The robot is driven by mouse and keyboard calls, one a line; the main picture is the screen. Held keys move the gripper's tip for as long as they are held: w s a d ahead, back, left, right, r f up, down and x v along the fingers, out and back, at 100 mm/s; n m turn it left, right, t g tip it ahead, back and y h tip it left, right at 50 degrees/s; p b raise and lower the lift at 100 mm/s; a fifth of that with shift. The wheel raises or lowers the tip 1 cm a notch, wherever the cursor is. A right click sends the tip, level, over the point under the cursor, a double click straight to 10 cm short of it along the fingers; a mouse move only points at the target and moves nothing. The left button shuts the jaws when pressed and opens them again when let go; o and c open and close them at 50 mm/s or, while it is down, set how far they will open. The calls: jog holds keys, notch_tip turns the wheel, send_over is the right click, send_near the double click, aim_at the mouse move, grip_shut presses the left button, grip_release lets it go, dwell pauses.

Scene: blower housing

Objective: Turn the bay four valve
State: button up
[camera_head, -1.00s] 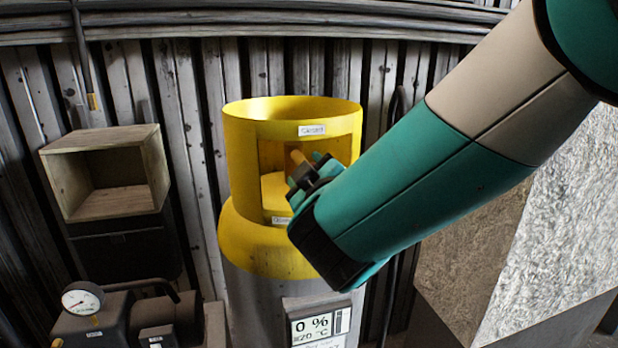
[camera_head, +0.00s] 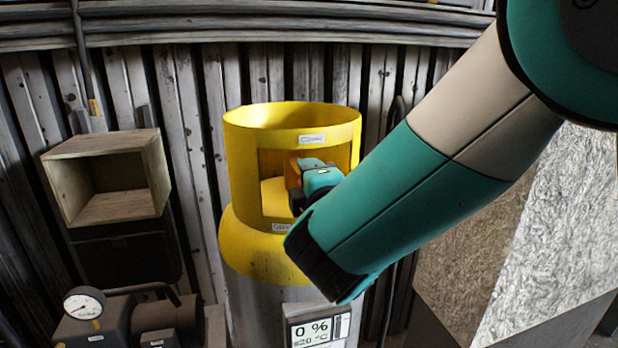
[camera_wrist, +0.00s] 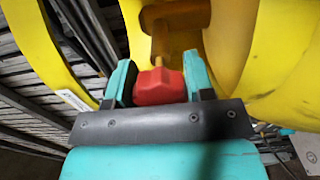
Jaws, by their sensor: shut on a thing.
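The valve shows in the wrist view as a red handle (camera_wrist: 158,88) on a brass stem (camera_wrist: 160,42), inside the yellow collar of a gas cylinder (camera_head: 240,190). In the head view a brown-orange bit of the valve (camera_head: 294,172) shows in the collar's opening; the rest is hidden behind my gripper. My gripper (camera_head: 318,182) reaches into that opening from the right. In the wrist view its teal fingers (camera_wrist: 160,80) are on both sides of the red handle, shut on it. No label that I can read names the bay.
A display (camera_head: 318,328) reading 0 % is on the cylinder's grey body. An open wooden box (camera_head: 110,207) is on the left, with a pressure gauge (camera_head: 84,303) and dark machinery below. The yellow collar closely surrounds my fingers. A large pale block (camera_head: 560,220) stands to the right.

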jog(key=shift+n, duration=0.6)
jog(key=o, duration=0.9)
jog(key=shift+b+v, duration=4.55)
jog(key=shift+v, duration=4.15)
